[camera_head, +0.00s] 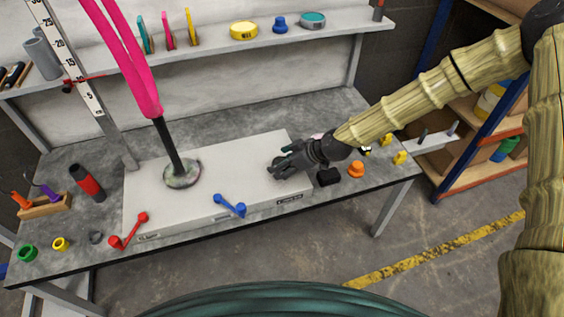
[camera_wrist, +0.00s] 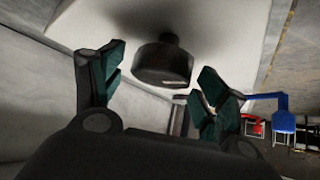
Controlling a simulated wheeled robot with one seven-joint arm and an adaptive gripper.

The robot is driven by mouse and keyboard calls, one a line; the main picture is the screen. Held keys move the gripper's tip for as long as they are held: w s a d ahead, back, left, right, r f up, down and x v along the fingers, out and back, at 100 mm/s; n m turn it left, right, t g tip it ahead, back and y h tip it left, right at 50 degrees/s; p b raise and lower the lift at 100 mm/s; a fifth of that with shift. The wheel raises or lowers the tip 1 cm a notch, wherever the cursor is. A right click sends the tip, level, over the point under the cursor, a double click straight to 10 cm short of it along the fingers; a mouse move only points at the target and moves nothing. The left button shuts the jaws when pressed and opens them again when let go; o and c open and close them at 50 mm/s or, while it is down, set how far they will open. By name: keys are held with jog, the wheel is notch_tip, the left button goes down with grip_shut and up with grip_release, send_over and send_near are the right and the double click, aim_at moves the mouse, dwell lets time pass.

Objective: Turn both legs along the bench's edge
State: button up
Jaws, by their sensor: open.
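A pink fork with two legs (camera_head: 127,55) stands upside down, its legs running up out of the top of the head view. Its black stem (camera_head: 167,148) stands in a round, stained plate (camera_head: 182,174) on a pale box (camera_head: 235,165) on the bench (camera_head: 60,235). The legs lie close together in this view. My gripper (camera_head: 281,166) is over the right end of the box. In the wrist view, my open gripper (camera_wrist: 160,74) has its fingers either side of a dark round knob (camera_wrist: 162,65), with gaps visible. The head view mostly hides the knob behind my gripper.
A red lever (camera_head: 129,230) and a blue lever (camera_head: 230,206) are on the box's front. An orange knob (camera_head: 356,170) and small yellow parts (camera_head: 400,157) lie right of it. A red and black bottle (camera_head: 88,183) stands left. A shelf (camera_head: 200,50) runs behind.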

jog(key=shift+w+a+f, duration=0.15)
jog(key=shift+a+f, duration=0.1)
jog(key=shift+a, duration=0.05)
